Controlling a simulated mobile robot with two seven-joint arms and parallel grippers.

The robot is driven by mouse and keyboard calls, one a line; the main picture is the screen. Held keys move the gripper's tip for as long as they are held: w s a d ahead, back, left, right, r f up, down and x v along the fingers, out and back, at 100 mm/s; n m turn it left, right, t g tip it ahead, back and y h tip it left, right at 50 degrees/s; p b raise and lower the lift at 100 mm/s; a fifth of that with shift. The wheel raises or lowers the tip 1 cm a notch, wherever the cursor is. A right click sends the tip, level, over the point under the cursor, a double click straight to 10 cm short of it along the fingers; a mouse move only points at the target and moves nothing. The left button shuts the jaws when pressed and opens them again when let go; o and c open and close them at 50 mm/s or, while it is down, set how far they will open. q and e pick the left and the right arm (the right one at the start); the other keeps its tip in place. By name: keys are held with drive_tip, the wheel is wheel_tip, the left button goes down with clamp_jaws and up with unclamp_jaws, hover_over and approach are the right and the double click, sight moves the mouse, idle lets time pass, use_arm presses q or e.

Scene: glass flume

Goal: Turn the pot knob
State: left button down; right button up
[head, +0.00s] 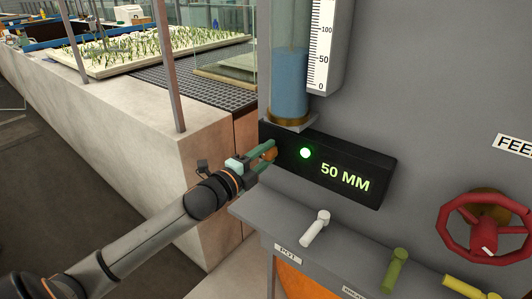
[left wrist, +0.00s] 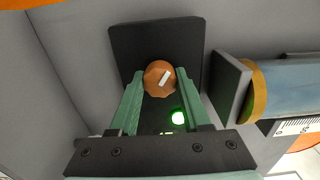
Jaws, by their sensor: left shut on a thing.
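An orange-brown faceted knob (left wrist: 159,78) with a white pointer mark sits on a black display box (head: 372,165). In the left wrist view the white mark is tilted, its upper end to the right. My left gripper (head: 268,152) is at the left end of the box, its green fingers shut on the knob from both sides. In the head view the fingers partly hide the knob. The box shows a lit green lamp (head: 305,153) and the reading "50 MM" (head: 345,177). My right gripper is not in view.
A clear tube with blue water (head: 290,80) and a scale (head: 320,50) stand above the box. Below are a white lever (head: 315,228) by a "POT" label (head: 288,254), a green lever (head: 394,270) and a yellow one (head: 470,288). A red handwheel (head: 483,237) is at right.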

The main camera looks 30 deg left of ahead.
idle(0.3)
use_arm(q)
drive_tip(key=shift+c, duration=1.9)
unclamp_jaws()
drive_tip(key=shift+s+f, duration=0.1)
drive_tip(key=shift+s, duration=0.4)
drive_tip(key=s+a+b, duration=0.1)
drive_tip(key=s, duration=1)
drive_tip(key=shift+s+b, duration=0.25)
drive_tip(key=shift+b, duration=0.1)
